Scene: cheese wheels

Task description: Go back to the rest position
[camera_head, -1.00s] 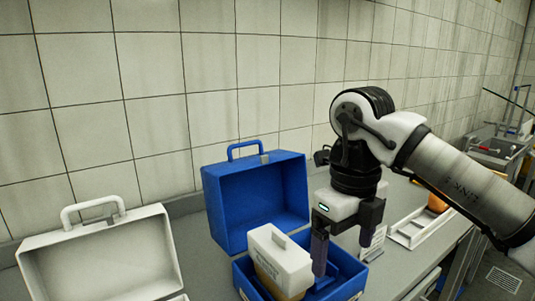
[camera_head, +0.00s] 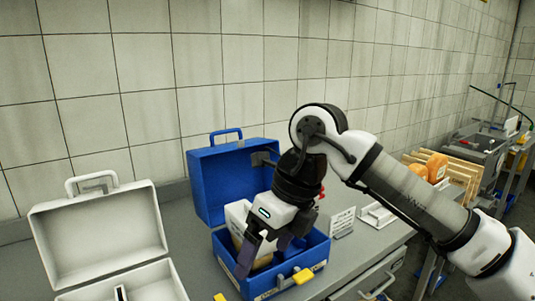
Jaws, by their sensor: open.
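My gripper (camera_head: 262,258) hangs over the open blue box (camera_head: 263,290), fingers pointing down and spread apart. Nothing shows between the fingers. A white-topped container (camera_head: 236,216) stands inside the blue box, partly hidden behind my gripper. I cannot tell whether a finger touches it. The blue lid (camera_head: 215,185) stands raised at the back. My arm (camera_head: 415,205) reaches in from the right.
An open white box (camera_head: 100,235) stands to the left. Orange cheese wheels (camera_head: 436,166) and wooden boards (camera_head: 458,176) lie at the right. A small white sign (camera_head: 342,222) and a white tray (camera_head: 377,216) stand right of the blue box. A tiled wall (camera_head: 250,80) closes the back.

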